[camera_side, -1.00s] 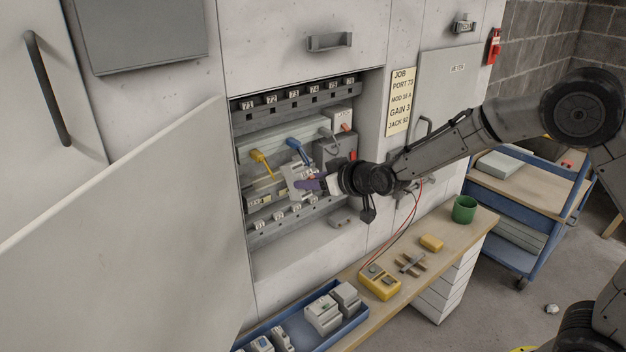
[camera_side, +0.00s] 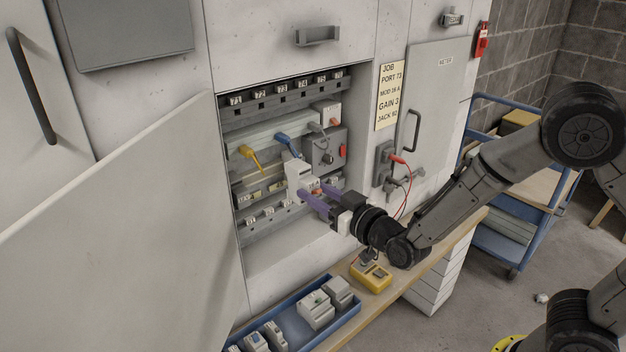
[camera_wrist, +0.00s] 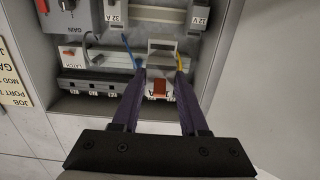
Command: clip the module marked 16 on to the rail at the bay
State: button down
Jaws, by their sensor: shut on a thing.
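My gripper (camera_side: 316,196) has two purple fingers, shut on a white module (camera_side: 298,172) inside the open cabinet bay. In the wrist view the module (camera_wrist: 160,64) sits between the fingertips (camera_wrist: 161,78), with an orange-red lever facing me. Its marking is partly covered, so I cannot read a 16. The module is roughly upright in front of the rail (camera_side: 258,188). I cannot tell whether it touches the rail. The job card (camera_side: 387,95) on the right panel reads PORT 73, MOD 16 A.
The open door (camera_side: 120,230) stands left. Below, a blue tray (camera_side: 358,330) holds several modules beside a yellow meter (camera_side: 371,276).

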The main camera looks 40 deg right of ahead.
notch_tip(320, 180, down, 7)
jog(key=w, duration=1.4)
jog(key=shift+w+f+t, duration=0.15)
jog(key=shift+w+t, duration=0.15)
jog(key=shift+w, duration=0.05)
dwell(0.3)
jog(key=shift+w, duration=0.6)
dwell(2.1)
jog(key=shift+c, duration=1.8)
grip_release()
jog(key=shift+f, duration=0.1)
jog(key=shift+f, duration=0.1)
jog(key=shift+s, duration=0.15)
